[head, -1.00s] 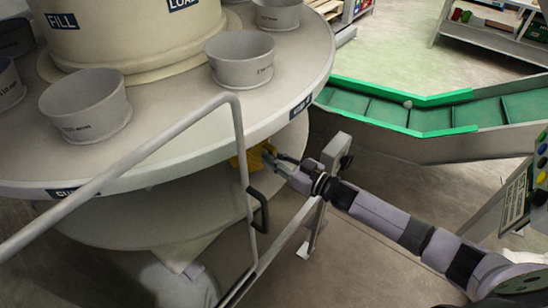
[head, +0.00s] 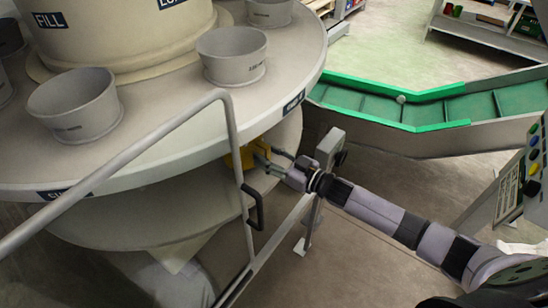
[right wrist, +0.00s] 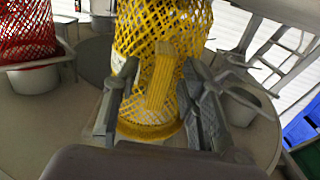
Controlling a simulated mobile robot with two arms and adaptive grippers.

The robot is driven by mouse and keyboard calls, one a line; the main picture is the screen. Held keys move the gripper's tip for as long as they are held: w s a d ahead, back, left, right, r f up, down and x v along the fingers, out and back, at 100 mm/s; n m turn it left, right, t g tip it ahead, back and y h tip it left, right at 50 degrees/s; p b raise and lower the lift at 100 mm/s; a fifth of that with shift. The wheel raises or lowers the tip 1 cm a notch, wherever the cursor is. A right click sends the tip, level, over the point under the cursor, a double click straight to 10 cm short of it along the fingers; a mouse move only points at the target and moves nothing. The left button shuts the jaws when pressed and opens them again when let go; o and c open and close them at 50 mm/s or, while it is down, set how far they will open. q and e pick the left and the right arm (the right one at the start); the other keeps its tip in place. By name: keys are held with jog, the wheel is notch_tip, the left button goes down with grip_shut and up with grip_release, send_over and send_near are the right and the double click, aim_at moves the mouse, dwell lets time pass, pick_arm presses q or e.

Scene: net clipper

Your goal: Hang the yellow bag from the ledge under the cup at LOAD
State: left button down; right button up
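The yellow bag (head: 246,154) shows in the head view as a small yellow patch just under the rim of the round table, left of a dark rim label (head: 293,103). In the right wrist view it is a yellow net (right wrist: 140,35) with a flat yellow strap (right wrist: 166,75) and a round yellow band. My right gripper (head: 271,162) is beside it under the rim. In the wrist view its fingers (right wrist: 160,105) stand apart on both sides of the strap, with a gap at the left finger. A cup (head: 232,57) stands on the table above. My left gripper is not in view.
A grey handrail (head: 231,130) with a black handle (head: 255,208) runs close left of my right gripper. A grey post (head: 328,150) stands just beside my wrist. A green conveyor (head: 400,105) lies behind. A red net (right wrist: 28,35) shows left in the wrist view.

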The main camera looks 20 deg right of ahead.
jog(key=v, duration=1.2)
jog(key=shift+w, duration=0.1)
jog(key=s+d+f+m+g+h+b, duration=0.1)
jog(key=d+f+m+h, duration=0.15)
jog(key=f, duration=0.75)
jog(key=s+d+f+m+h, duration=0.1)
jog(key=d+f+h, duration=0.3)
jog(key=f, duration=0.6)
jog(key=s+d+f+m+g+h, duration=0.1)
jog(key=s+f+g+h, duration=0.1)
jog(key=s+f, duration=0.35)
jog(key=s+d+f+g+h, duration=0.1)
jog(key=s+f, duration=0.2)
jog(key=f, duration=0.5)
jog(key=s+a+f+g, duration=0.3)
jog(key=s+f, duration=0.3)
jog(key=s, duration=0.4)
jog(key=s+a+f+g+h+b, duration=0.1)
jog(key=s+a+f+g, duration=0.1)
jog(key=s+f, duration=0.4)
jog(key=s+a+f+g, duration=0.3)
jog(key=s+f, duration=0.3)
jog(key=s, duration=1)
jog(key=shift+s+a+f+g+b, duration=0.2)
jog(key=shift+a+g+b, duration=0.15)
jog(key=shift+g, duration=0.25)
jog(key=shift+w+m+h, duration=0.1)
jog(key=shift+m+h, duration=0.15)
jog(key=shift+c, duration=0.3)
